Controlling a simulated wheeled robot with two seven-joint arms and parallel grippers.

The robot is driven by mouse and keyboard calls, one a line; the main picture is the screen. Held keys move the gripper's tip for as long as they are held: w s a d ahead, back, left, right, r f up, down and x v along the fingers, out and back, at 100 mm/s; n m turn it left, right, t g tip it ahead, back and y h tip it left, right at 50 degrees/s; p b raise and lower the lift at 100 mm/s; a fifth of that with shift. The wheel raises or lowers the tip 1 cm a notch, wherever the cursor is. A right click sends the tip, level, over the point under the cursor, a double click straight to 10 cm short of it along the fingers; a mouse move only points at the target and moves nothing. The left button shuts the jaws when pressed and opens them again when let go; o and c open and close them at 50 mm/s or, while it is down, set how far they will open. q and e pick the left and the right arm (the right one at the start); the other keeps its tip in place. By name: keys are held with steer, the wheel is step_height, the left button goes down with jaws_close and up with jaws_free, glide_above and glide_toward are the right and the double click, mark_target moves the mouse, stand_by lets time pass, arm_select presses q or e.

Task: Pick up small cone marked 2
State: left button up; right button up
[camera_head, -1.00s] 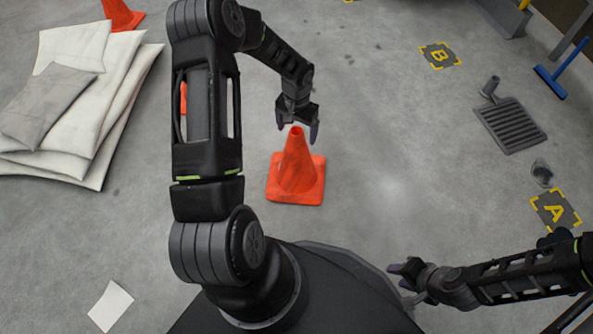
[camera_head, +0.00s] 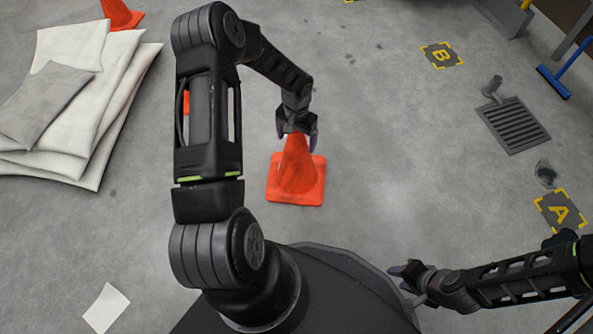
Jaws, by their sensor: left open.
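An orange cone (camera_head: 297,178) stands upright on its square base on the grey floor, in the middle of the head view. No number shows on the side facing me. My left gripper (camera_head: 297,140) is open, pointing down, with its fingers on either side of the cone's upper part. The cone's tip is hidden by the gripper, and I cannot tell if the fingers touch it. My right gripper (camera_head: 402,273) is low at the right of my base, away from the cone; whether its jaws are open is unclear.
Another orange cone (camera_head: 121,15) stands at the top left, and a bit of orange (camera_head: 186,102) shows behind my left arm. Stacked white sacks (camera_head: 118,75) lie at left. A floor grate (camera_head: 514,126), marks B (camera_head: 441,55) and A (camera_head: 559,212), and a blue broom (camera_head: 553,83) are at right.

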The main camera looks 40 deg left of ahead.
stand_by(0.4)
arm_select(q)
jaws_close()
stand_by(0.8)
